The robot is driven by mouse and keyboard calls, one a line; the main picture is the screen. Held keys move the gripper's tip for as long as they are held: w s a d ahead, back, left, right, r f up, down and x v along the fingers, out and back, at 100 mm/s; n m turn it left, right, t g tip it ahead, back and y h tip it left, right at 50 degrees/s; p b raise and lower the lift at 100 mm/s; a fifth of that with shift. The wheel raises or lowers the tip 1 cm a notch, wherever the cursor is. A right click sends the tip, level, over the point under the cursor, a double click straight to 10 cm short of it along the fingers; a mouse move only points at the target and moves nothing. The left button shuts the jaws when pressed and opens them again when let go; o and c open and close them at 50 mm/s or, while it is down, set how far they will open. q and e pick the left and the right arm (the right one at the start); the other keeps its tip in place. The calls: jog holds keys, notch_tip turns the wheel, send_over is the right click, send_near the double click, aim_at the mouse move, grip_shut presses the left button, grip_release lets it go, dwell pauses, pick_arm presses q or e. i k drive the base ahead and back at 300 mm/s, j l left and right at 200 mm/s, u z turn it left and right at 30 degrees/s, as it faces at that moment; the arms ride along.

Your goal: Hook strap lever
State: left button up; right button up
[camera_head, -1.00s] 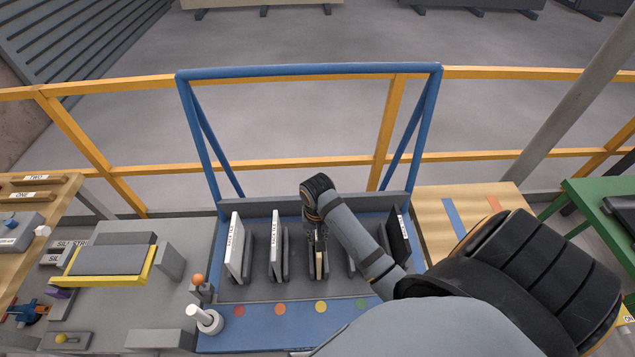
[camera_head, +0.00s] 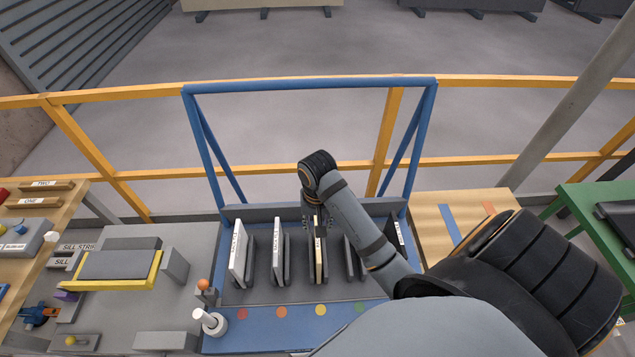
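In the head view a blue rack (camera_head: 270,336) holds several upright slabs in slots. My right gripper (camera_head: 316,228) is above the middle, cream-edged labelled slab (camera_head: 319,262). Its fingers look spread on either side of the slab's upper end; contact is hard to see at this size. At the rack's front left corner is a white round piece with a peg-like handle (camera_head: 209,321). Just behind it stands a small orange-knobbed lever (camera_head: 203,285). I cannot tell which of these is the strap lever, and no strap shows clearly. My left gripper is not in view.
A blue tubular frame (camera_head: 310,83) rises behind the rack, before a yellow railing (camera_head: 510,157). A grey bench with a yellow-edged tray (camera_head: 85,283) is at left, a wooden table (camera_head: 425,237) at right. Colored dots mark the rack's clear front strip.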

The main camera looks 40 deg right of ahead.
aim_at(204, 284)
jog(key=k+j, duration=0.8)
jog(key=k, duration=0.05)
